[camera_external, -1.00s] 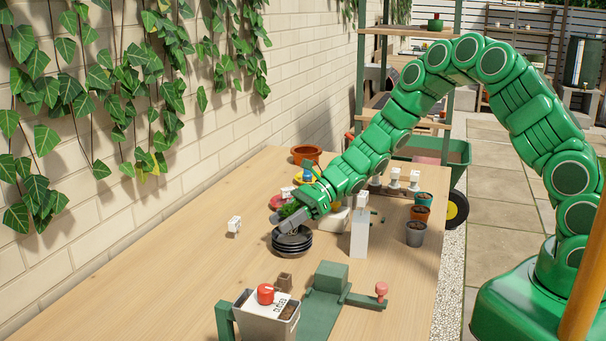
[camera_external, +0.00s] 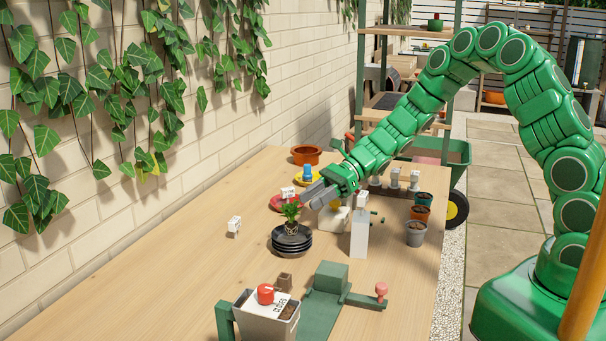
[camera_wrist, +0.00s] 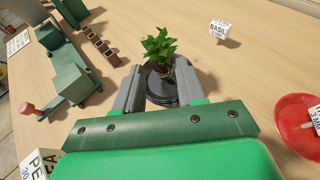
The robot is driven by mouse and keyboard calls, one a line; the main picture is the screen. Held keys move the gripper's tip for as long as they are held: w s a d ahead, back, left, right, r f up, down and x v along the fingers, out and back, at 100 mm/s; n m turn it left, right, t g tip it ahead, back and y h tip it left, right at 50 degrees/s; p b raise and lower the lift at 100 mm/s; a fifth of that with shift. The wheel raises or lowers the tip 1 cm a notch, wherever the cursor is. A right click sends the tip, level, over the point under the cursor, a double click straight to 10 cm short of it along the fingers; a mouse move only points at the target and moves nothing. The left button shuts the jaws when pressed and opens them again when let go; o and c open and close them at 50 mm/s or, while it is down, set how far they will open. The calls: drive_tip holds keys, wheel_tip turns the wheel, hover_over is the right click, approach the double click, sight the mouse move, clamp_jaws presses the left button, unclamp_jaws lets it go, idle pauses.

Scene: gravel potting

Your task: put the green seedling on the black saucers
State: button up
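The green seedling (camera_external: 291,214) stands upright on the stack of black saucers (camera_external: 291,246) on the table. In the wrist view the seedling (camera_wrist: 160,46) sits on top of the saucers (camera_wrist: 163,98), with its pale root ball partly visible. My gripper (camera_external: 309,196) is above and to the right of the seedling in the external view, apart from it. In the wrist view the two grey fingers of my gripper (camera_wrist: 158,84) are spread with nothing between their tips; the seedling stands beyond them.
A white "BASIL" tag block (camera_wrist: 219,29) stands near the saucers. A red dish (camera_wrist: 297,122) lies to the right in the wrist view. A white upright block (camera_external: 360,234), small pots (camera_external: 415,233) and a grey bin (camera_external: 268,314) stand around.

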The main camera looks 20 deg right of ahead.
drive_tip(key=shift+v, duration=1.4)
drive_tip(key=s+d+r+n+g+h, duration=0.1)
drive_tip(key=s+d+r+n+h, duration=0.1)
drive_tip(key=s+d+r+n, duration=0.35)
drive_tip(key=s+d+r+n+g+h, duration=0.1)
drive_tip(key=s+d+r+n+h, duration=0.2)
drive_tip(key=s+r, duration=0.45)
drive_tip(key=s+d+r+n+t+h, duration=0.1)
drive_tip(key=s+d+n+h, duration=0.3)
drive_tip(key=s+d, duration=0.5)
drive_tip(key=s+d+r+n+t+h, duration=0.1)
drive_tip(key=s+d+n+h, duration=0.3)
drive_tip(key=s+d, duration=0.6)
drive_tip(key=d, duration=0.7)
drive_tip(key=shift+s+r, duration=0.15)
drive_tip(key=shift+s, duration=0.15)
drive_tip(key=shift+a, duration=0.1)
